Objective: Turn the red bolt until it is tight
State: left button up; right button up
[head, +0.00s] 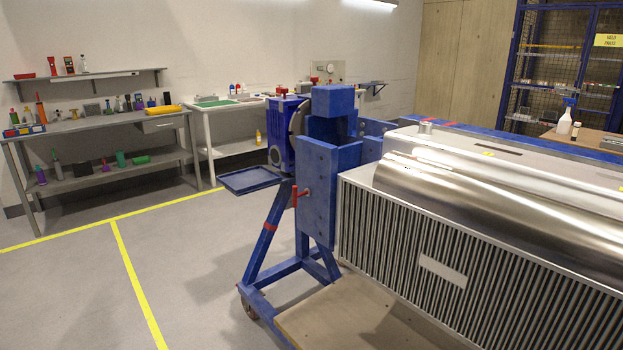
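A red bolt (298,194) with a bar-like head sticks out of the side of the blue jig post (318,205), left of the large metal unit. From here I cannot tell how far it is screwed in. Smaller red parts (282,91) show on top of the blue housing behind the post. Neither of my grippers is in view, and nothing is touching the bolt.
The finned metal unit (430,262) fills the right side. A blue tray (250,180) juts out left of the post. A wheeled blue frame leg (262,245) and a wooden board (375,315) are below. The floor to the left is clear up to the workbench (90,126).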

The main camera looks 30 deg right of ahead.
aim_at(306, 192)
jog(key=i+z, duration=0.2)
jog(key=z, duration=0.15)
jog(key=i+z, duration=0.2)
jog(key=z, duration=0.2)
jog(key=i+z, duration=0.35)
jog(key=k+j, duration=0.05)
jog(key=k, duration=0.05)
